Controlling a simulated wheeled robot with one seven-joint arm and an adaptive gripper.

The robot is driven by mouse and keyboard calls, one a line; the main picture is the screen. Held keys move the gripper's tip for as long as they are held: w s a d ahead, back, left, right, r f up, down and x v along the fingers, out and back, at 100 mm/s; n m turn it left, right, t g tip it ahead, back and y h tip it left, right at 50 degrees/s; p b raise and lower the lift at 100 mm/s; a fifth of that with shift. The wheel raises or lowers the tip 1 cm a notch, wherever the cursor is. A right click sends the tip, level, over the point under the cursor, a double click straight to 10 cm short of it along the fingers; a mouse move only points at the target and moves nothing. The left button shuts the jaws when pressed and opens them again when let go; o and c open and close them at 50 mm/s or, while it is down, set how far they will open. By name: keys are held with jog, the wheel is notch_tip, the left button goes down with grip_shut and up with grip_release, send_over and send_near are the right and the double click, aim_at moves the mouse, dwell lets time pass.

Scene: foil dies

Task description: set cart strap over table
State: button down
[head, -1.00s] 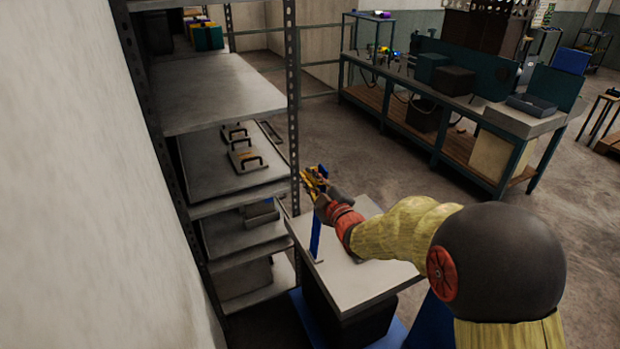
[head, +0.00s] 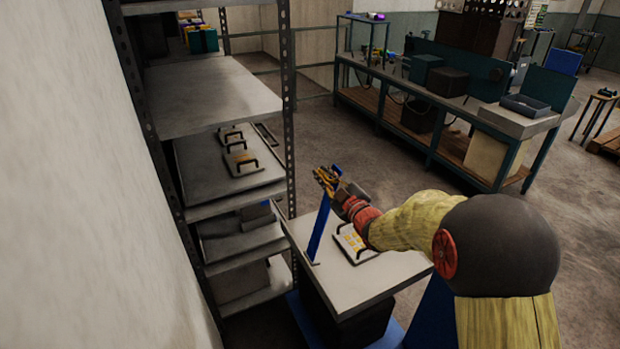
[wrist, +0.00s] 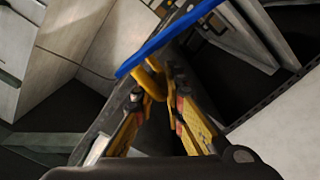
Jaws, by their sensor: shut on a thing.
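A blue strap (head: 319,230) rises from the left edge of the cart's pale table top (head: 365,283), leaning right toward its upper end. My gripper (head: 327,180) is shut on the upper part of the strap, above the table's far left side. In the wrist view the strap (wrist: 172,40) crosses at the yellow fingertips of my gripper (wrist: 160,82). A die plate (head: 352,241) with yellow patches and two dark handles lies on the table, partly hidden by my arm.
A metal shelf rack (head: 288,130) stands close on the left, with dies with dark handles (head: 240,160) on one shelf. A long workbench (head: 440,100) stands at the back. The floor between the cart and the bench is clear.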

jog(key=w+d+f+m, duration=0.5)
jog(key=d+f, duration=0.4)
jog(key=d, duration=0.3)
jog(key=w+d+f+m, duration=0.5)
jog(key=d+f, duration=0.5)
jog(key=d, duration=0.2)
jog(key=shift+d+m, duration=0.15)
jog(key=shift+m, duration=0.15)
jog(key=shift+f, duration=0.1)
jog(key=c, duration=2)
grip_release()
jog(key=shift+o, duration=0.4)
jog(key=shift+w+r, duration=0.1)
jog(key=shift+r, duration=0.25)
jog(key=v, duration=0.7)
jog(key=shift+s, duration=0.25)
jog(key=shift+d, duration=0.1)
